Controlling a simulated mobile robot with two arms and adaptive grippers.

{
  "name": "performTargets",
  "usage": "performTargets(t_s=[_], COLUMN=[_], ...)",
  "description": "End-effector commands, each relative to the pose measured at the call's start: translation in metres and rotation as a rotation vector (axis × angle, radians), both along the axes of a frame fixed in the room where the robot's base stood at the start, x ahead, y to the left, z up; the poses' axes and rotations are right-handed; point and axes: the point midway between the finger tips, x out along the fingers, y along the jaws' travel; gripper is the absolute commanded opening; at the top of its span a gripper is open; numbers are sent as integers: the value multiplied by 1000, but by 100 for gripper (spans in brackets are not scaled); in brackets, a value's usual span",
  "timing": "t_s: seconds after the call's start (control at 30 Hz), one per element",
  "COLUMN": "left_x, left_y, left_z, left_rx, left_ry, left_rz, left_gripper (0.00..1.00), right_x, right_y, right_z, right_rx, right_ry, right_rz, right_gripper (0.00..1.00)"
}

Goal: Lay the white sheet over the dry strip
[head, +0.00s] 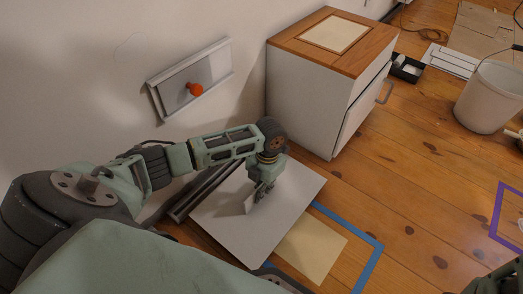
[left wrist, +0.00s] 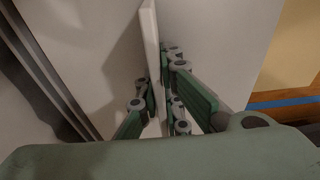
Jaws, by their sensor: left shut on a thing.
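The white sheet (head: 290,187) is a flat, pale panel low over the floor beside the wall. A thin upright white fin (head: 250,203) stands on it. My left gripper (head: 262,193) is above the sheet, shut on this fin; the left wrist view shows the fin (left wrist: 150,50) between the fingers. A pale yellow rectangle (head: 313,249) lies beside the sheet inside a blue tape outline (head: 366,262); the sheet seems to cover part of it. I cannot tell whether this rectangle is the dry strip, or whether the sheet touches the floor.
A white cabinet (head: 305,108) with a wooden top stands behind the sheet. A dark rail (head: 205,192) runs along the wall side. A white bucket (head: 490,97) and a purple tape outline (head: 499,212) are at the right. The floor between is clear.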

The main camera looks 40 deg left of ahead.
Motion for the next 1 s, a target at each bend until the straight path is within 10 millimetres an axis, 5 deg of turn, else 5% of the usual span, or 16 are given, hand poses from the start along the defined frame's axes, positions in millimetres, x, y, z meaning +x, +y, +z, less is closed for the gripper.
performTargets(t_s=[0.23, 0.63, 0.87, 1.0], left_x=[-1, 0, 0, 0], left_y=[0, 0, 0, 0], left_z=[-34, -36, -36, -36], left_rx=[-1, 0, 0, 0], left_ry=[1, 1, 1, 1], left_rz=[0, 1, 1, 1], left_gripper=[0, 0, 25, 25], right_x=[0, 0, 0, 0], right_y=[0, 0, 0, 0], right_z=[-28, -27, -27, -27], right_rx=[0, -1, -1, -1], right_ry=[0, 0, 0, 0], right_rz=[0, 0, 0, 0], right_gripper=[0, 0, 0, 0])
